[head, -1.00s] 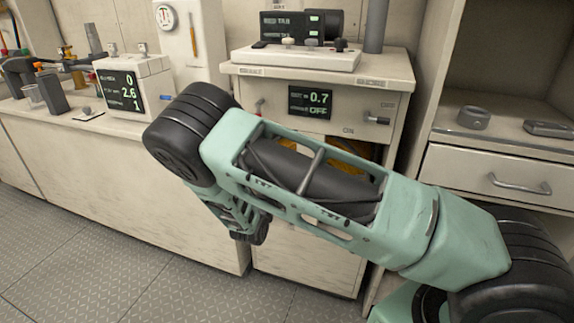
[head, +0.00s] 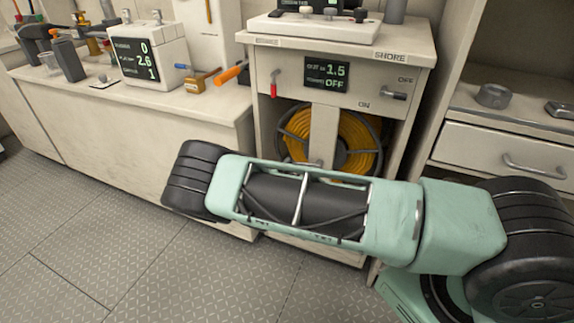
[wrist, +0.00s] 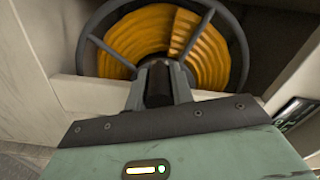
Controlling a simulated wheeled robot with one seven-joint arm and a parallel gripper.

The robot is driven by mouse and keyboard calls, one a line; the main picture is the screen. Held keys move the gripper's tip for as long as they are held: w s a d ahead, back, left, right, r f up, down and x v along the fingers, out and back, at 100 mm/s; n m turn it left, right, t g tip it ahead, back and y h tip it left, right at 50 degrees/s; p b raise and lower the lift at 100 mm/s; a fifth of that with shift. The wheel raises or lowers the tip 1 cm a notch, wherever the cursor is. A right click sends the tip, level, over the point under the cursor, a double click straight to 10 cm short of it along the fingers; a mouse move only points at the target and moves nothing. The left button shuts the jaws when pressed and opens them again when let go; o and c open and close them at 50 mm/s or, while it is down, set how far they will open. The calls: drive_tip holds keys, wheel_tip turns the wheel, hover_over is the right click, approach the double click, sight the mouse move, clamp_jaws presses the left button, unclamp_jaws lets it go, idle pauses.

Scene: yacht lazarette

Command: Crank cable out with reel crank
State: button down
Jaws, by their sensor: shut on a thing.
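The cable reel sits in the open bay of the cabinet, with yellow cable (head: 358,140) wound inside a dark spoked rim. In the wrist view the yellow cable (wrist: 160,40) fills the upper middle. My gripper (wrist: 158,72) is in front of the reel's lower part, shut on a dark grip that looks like the reel crank's handle (wrist: 158,84). The rest of the crank is mostly hidden by the fingers. In the head view my arm hides the gripper. The cabinet display (head: 327,73) reads 1.5 on its top line and OFF below.
A red-handled lever (head: 273,84) and a SHORE switch (head: 393,95) between OFF and ON sit on the panel. The left counter holds a white meter box (head: 148,55) and an orange-handled tool (head: 230,73). A drawer (head: 505,158) is at right. The floor (head: 120,245) is clear.

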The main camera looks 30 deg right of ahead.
drive_tip(key=shift+s+d+f+n, duration=0.15)
drive_tip(key=shift+f+n, duration=0.4)
drive_tip(key=shift+n, duration=0.45)
drive_tip(key=c, duration=1.2)
unclamp_jaws()
drive_tip(key=shift+c, duration=0.2)
drive_tip(key=shift+f, duration=0.1)
drive_tip(key=v, duration=1.7)
drive_tip(key=shift+a, duration=0.25)
drive_tip(key=shift+s, duration=0.15)
